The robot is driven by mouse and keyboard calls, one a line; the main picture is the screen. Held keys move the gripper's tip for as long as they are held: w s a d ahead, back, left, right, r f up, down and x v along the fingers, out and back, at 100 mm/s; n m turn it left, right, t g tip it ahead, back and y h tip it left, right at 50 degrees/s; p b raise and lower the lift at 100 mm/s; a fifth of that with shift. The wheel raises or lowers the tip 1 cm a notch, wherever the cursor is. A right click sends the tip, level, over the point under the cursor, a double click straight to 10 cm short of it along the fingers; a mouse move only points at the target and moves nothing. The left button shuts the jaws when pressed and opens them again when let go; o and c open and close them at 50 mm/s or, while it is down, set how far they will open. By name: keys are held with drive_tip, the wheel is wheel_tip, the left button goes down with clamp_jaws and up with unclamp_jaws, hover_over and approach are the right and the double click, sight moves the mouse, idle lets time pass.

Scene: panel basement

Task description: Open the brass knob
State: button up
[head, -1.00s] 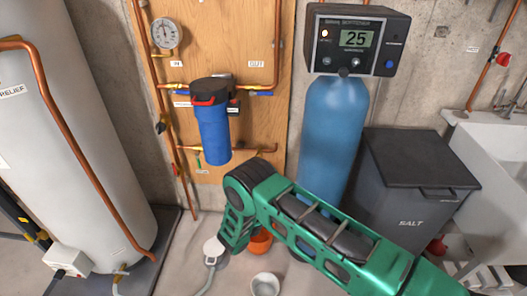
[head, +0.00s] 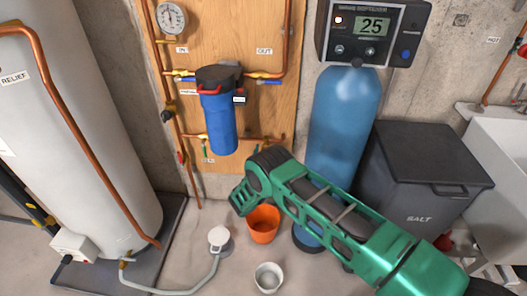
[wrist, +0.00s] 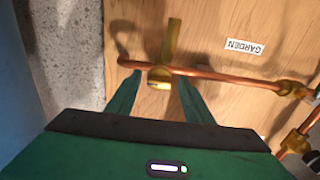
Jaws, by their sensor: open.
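A brass knob (wrist: 159,78) shows in the wrist view on a copper pipe in front of the wooden board, with a narrow brass bar (wrist: 174,38) running up from the pipe behind it. My gripper (wrist: 160,76) is open, with one green finger on each side of the knob in the picture. I cannot tell whether the fingers touch it or how far in depth they are from it. A "GARDEN" label (wrist: 244,46), upside down, is on the board to the right. In the head view my arm covers the gripper and the knob.
The blue filter housing (head: 219,125) hangs on the board (head: 265,30). The blue softener tank (head: 343,120) and salt bin (head: 420,185) stand to the right. An orange bucket (head: 263,224) and a pale bucket (head: 268,279) are on the floor. The white heater (head: 75,150) stands left.

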drive_tip(key=shift+w, duration=0.35)
drive_tip(key=shift+c, duration=0.6)
